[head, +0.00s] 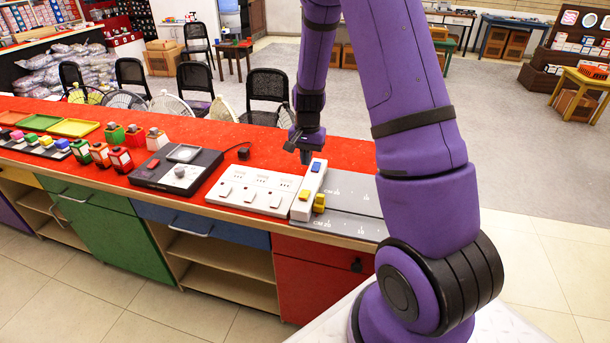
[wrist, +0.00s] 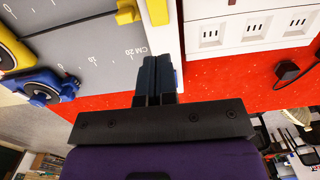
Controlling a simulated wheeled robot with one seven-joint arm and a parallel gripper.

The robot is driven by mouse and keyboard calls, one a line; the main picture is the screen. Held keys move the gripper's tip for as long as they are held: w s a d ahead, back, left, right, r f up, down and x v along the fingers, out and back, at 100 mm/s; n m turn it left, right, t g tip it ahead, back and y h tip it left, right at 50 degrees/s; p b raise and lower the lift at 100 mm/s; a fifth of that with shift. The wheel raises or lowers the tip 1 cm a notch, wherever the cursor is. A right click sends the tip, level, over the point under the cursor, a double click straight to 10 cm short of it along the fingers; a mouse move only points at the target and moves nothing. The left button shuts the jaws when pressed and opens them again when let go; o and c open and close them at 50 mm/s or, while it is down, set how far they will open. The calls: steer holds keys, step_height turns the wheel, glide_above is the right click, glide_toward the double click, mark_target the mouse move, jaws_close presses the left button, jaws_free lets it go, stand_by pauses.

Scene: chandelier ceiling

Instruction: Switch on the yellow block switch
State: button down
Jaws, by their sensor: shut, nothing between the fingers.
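A long white switch block (head: 309,187) lies on the red counter top, with a yellow piece (head: 304,195) on its near end and a blue piece (head: 316,166) near its far end. A second yellow piece (head: 319,203) sits against its right side. My gripper (head: 305,158) is shut and empty, pointing down by the far end of the block. In the wrist view my shut fingers (wrist: 158,75) overlap the end of the white block (wrist: 168,42). A yellow part (wrist: 157,10) shows at the top edge. Contact cannot be told.
A grey ruled board (head: 345,194) lies right of the block. A white socket panel (head: 255,190) and a black device (head: 177,170) lie left. A small black knob (head: 243,154) is behind the panel. Chairs (head: 267,90) stand behind the counter.

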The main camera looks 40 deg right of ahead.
steer(key=shift+w+d+r, duration=0.1)
steer(key=shift+d+r, duration=0.1)
steer(key=shift+r, duration=1.75)
steer(key=s+a+r+n+t, duration=0.1)
steer(key=s+a+r+n, duration=0.3)
steer(key=r, duration=0.6)
steer(key=s+a+r+n+t, duration=0.1)
steer(key=s+a+r+t, duration=0.1)
steer(key=s+a+r, duration=0.55)
steer(key=s+a+r+n+t, duration=0.1)
steer(key=s+r, duration=0.3)
steer(key=s, duration=0.4)
steer(key=s+a+r+n+t, duration=0.1)
steer(key=s+a+r+n, duration=0.1)
steer(key=s+r+n, duration=0.2)
steer(key=s+r, duration=0.1)
steer(key=s, duration=0.2)
steer(key=shift+s+t+h, duration=0.3)
steer(key=shift+s+h, duration=0.1)
